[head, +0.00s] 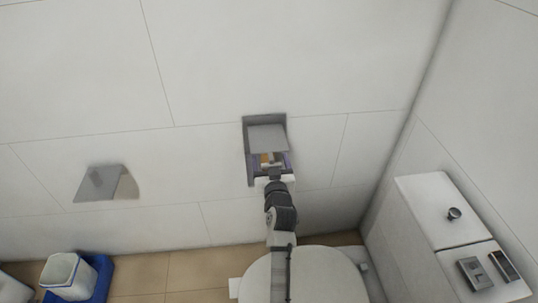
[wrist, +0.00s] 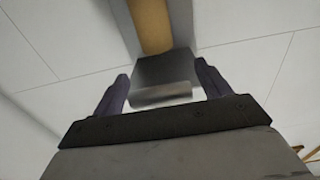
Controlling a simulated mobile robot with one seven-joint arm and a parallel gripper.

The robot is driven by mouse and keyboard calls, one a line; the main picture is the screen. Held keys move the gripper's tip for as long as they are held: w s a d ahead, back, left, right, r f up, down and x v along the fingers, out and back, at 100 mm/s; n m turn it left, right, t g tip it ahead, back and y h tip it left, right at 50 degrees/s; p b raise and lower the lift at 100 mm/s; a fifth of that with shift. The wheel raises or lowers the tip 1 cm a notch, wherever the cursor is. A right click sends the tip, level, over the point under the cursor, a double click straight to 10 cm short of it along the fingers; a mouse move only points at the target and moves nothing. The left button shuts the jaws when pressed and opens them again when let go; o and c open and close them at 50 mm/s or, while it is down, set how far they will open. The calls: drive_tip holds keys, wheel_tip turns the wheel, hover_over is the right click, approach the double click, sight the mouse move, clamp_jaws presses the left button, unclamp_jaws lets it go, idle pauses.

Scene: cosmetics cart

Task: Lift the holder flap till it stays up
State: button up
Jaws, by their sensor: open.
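The holder (head: 249,150) is a grey recessed box in the tiled wall, in the middle of the head view. My gripper (head: 271,162) is at the lower part of the holder, just below the flap. In the wrist view, the flap (wrist: 165,72) with its bright edge shows between the two open purple fingers of my gripper (wrist: 162,74). The tan roll (wrist: 151,24) shows beyond it. I cannot tell whether a finger touches the flap.
Another grey holder (head: 104,184) is on the wall at left. A toilet lid (head: 312,278) lies below my arm. A white cabinet (head: 430,205) with a knob and small devices stands at right.

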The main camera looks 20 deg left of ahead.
drive_tip(key=shift+w, duration=0.1)
drive_tip(key=shift+r, duration=0.1)
drive_tip(key=shift+c, duration=0.5)
drive_tip(key=c, duration=1.3)
drive_tip(key=shift+r, duration=0.35)
